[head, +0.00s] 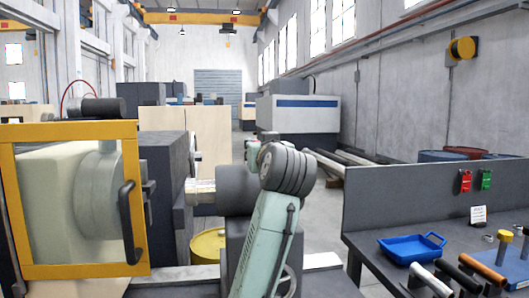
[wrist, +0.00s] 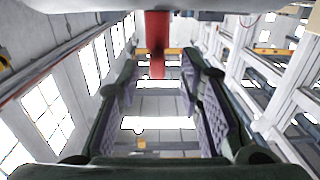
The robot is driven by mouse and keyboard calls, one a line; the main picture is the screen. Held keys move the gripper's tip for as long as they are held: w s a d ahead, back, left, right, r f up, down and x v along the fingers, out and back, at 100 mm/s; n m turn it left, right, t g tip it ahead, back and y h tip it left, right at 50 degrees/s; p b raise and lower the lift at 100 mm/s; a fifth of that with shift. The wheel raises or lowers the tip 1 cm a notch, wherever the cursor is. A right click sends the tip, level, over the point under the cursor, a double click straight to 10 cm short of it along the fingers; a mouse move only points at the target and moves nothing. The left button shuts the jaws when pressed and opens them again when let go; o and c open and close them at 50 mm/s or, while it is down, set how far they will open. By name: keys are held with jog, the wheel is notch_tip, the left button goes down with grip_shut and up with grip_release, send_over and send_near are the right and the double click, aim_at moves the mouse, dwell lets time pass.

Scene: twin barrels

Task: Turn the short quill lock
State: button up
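The machine's dark grey tailstock-like body (head: 237,203) stands left of my arm in the head view, with a pale stepped quill (head: 201,190) pointing left. My green and grey arm hides its right side. I cannot make out a short quill lock for sure in the head view. In the wrist view a red bar (wrist: 157,45) comes down from the top edge, and its end shows between my fingertips. I cannot tell whether it is the lock lever. My gripper (wrist: 160,75) is open, with padded fingers apart on both sides and no visible contact with the bar.
A yellow-framed guard (head: 75,271) with a dark handle covers the machine's left part. At the right a dark bench (head: 372,240) carries a blue tray (head: 408,250) and several rods. The aisle behind is partly clear.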

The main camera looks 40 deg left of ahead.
jog(key=v, duration=0.6)
jog(key=shift+s+d, duration=0.15)
jog(key=shift+d, duration=0.05)
